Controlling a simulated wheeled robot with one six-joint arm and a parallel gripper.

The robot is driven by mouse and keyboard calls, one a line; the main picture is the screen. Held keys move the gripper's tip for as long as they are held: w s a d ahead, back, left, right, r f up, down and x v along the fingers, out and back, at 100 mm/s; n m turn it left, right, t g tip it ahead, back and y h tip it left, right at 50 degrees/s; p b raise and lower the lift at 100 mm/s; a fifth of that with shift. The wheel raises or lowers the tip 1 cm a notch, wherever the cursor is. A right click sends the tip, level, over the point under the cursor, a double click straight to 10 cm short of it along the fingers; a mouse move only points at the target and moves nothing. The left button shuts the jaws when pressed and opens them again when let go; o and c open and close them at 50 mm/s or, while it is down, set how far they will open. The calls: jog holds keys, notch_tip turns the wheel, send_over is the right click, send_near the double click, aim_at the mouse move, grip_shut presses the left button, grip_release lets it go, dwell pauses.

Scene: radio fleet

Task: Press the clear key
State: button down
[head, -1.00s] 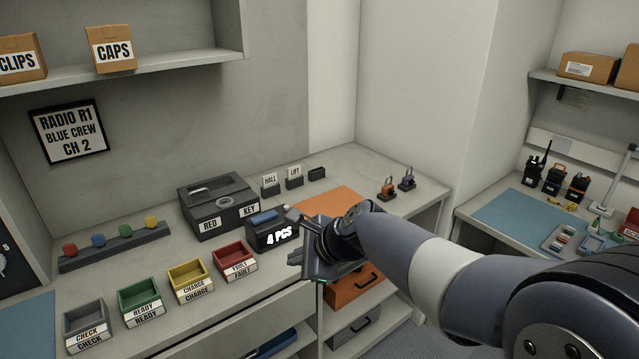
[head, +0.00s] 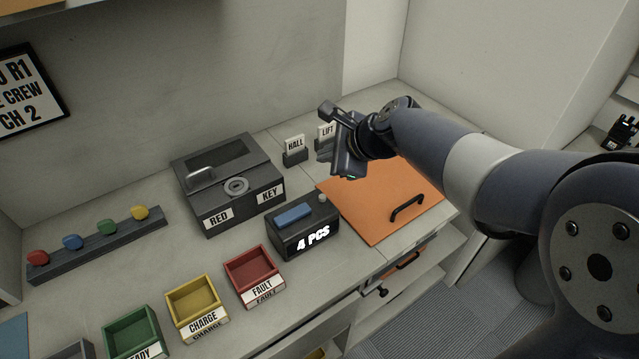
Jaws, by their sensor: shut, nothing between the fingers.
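A dark counter box (head: 301,232) reading "4 PCS" stands on the bench. A blue bar-shaped key (head: 294,213) lies on its top, and a small pale round key (head: 322,198) is at the top's right end. I cannot read a label telling which is the clear key. My gripper (head: 341,150) is shut and empty. In the picture it is above and to the right of the box, apart from it, over the back of the orange mat. My arm reaches in from the right, and the gripper partly hides the LIFT card holder.
An orange mat (head: 362,217) with a black handle (head: 407,208) lies right of the box. A dark RED KEY case (head: 224,165) stands behind left. Red (head: 253,272) and yellow (head: 194,302) bins stand in front left. The HALL card (head: 295,145) stands behind.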

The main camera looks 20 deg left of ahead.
aim_at(322, 198)
jog(key=shift+s, duration=0.1)
jog(key=shift+f, duration=0.1)
notch_tip(322, 198, down, 9)
jog(key=b, duration=0.8)
dwell(1.9)
jog(key=shift+f, duration=0.25)
jog(key=shift+f+b, duration=0.5)
jog(key=shift+b, duration=0.15)
dwell(0.6)
jog(key=shift+r, duration=0.1)
jog(key=shift+r+p, duration=0.85)
jog(key=shift+p, duration=0.05)
